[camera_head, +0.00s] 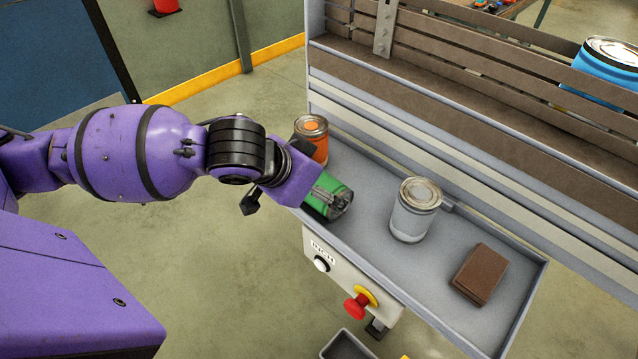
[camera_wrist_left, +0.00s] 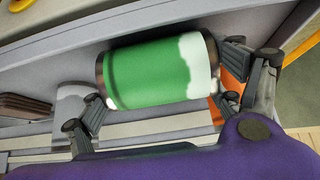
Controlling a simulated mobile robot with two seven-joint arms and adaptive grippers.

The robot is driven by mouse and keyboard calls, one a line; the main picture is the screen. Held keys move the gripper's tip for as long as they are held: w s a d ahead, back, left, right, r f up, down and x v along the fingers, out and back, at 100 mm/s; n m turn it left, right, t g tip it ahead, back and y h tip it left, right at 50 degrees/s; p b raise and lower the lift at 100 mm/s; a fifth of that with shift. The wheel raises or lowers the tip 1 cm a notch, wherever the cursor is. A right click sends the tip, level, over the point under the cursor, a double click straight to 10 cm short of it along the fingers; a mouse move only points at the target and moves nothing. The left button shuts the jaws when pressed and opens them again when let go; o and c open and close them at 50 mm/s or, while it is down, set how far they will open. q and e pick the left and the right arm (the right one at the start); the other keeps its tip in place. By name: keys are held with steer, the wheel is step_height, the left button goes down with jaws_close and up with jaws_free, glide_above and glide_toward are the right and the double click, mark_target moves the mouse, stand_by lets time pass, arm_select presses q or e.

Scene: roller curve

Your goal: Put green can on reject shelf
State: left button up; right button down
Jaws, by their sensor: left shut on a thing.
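The green can (camera_head: 337,190) is at the left part of a grey shelf with a raised rim (camera_head: 455,318). My left gripper (camera_head: 326,200) is shut on the can, which looks tipped on its side. In the left wrist view the green can (camera_wrist_left: 155,70) lies across between the two fingers, with white patches at one end. I cannot tell whether the can touches the shelf floor. No sign naming a reject shelf is readable. My right gripper is not in view.
On the shelf stand an orange can (camera_head: 311,137) behind my gripper, a white-grey can (camera_head: 413,212) to the right, and a brown block (camera_head: 480,275). A slatted conveyor (camera_head: 450,60) runs behind, with a blue can (camera_head: 600,75). A red button (camera_head: 355,307) sits on the front.

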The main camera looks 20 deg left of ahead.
arm_select(q)
steer(key=shift+w+d, duration=0.1)
steer(key=shift+w, duration=0.05)
steer(key=o, duration=1.1)
steer(key=shift+f, duration=0.1)
steer(key=shift+o, duration=0.8)
steer(key=p+v, duration=0.5)
steer(key=v, duration=0.7)
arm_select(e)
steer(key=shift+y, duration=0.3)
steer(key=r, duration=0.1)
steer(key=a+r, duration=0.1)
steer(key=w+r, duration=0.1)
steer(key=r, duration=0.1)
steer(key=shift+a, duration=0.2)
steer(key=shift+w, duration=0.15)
